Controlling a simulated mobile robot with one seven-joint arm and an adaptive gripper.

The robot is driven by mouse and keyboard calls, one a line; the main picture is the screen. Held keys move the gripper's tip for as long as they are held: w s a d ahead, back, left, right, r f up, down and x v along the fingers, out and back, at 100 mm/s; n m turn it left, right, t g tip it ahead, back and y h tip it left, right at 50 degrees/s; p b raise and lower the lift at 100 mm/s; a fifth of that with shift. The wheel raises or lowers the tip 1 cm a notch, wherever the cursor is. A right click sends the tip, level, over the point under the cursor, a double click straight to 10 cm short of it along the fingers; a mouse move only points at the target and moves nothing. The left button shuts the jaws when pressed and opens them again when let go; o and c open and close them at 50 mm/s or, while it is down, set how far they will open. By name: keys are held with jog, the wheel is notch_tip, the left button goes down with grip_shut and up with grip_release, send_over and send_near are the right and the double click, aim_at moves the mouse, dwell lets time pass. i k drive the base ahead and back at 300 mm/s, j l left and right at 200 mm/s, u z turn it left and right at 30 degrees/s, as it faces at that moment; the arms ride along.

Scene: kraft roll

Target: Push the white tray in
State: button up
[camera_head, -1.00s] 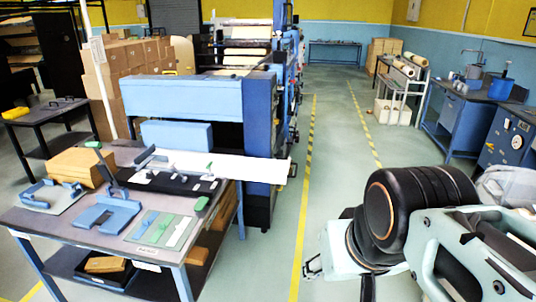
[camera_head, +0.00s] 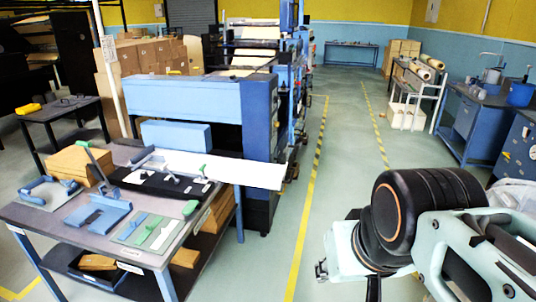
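A long white tray-like piece (camera_head: 235,169) lies on the black fixture on the worktable (camera_head: 62,236) at left. Its right end sticks out past the table edge, in front of the blue machine. I cannot tell for sure that it is the tray; no other white tray stands out. My arm is folded at the lower right, over the floor and well apart from the table. What may be the tip of my gripper (camera_head: 321,271) shows small at the arm's left end. Its fingers are too unclear to tell open from shut.
A blue machine (camera_head: 261,130) stands behind the worktable. Clamps, blue and green plates and brown boxes (camera_head: 80,163) are on the table. Open floor with a yellow line (camera_head: 309,205) lies between table and arm. Blue benches (camera_head: 468,128) stand at right.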

aim_at(232, 170)
jog(key=i+l+u, duration=0.15)
jog(key=i+l, duration=0.15)
jog(key=i, duration=0.3)
jog(key=i+l+u, duration=0.1)
jog(key=i+l, duration=0.25)
jog(key=i, duration=0.25)
jog(key=i+l+u, duration=0.15)
jog(key=i+l, duration=0.25)
jog(key=i, duration=0.15)
